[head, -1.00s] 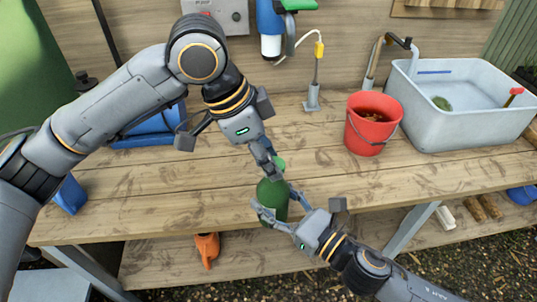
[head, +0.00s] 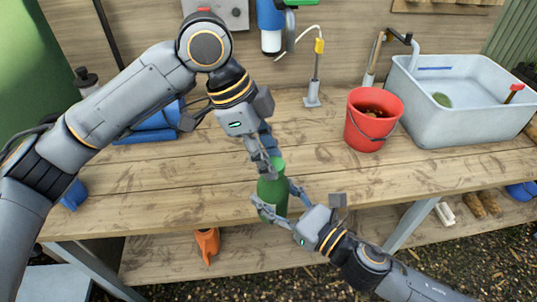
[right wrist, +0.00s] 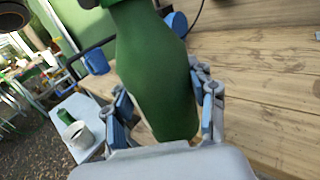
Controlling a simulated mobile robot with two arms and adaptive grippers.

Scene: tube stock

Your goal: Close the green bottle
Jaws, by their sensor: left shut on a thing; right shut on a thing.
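The green bottle (head: 267,191) is upright at the table's front edge, in my right gripper (head: 276,201), whose fingers close on its body from both sides. The right wrist view shows the bottle (right wrist: 155,70) between the two fingers of that gripper (right wrist: 163,108); its top is out of that view. A lighter green cap (head: 279,164) shows at the bottle's top in the head view. My left gripper (head: 270,155) points down from above, shut on the cap. Its fingers partly hide the cap, so I cannot tell whether the cap is seated.
A red bucket (head: 372,121) stands to the right on the wooden table (head: 180,180), with a grey basin (head: 460,118) beyond. A metal stand (head: 312,92) is behind. An orange object (head: 207,244) is below the table edge. The table left of the bottle is clear.

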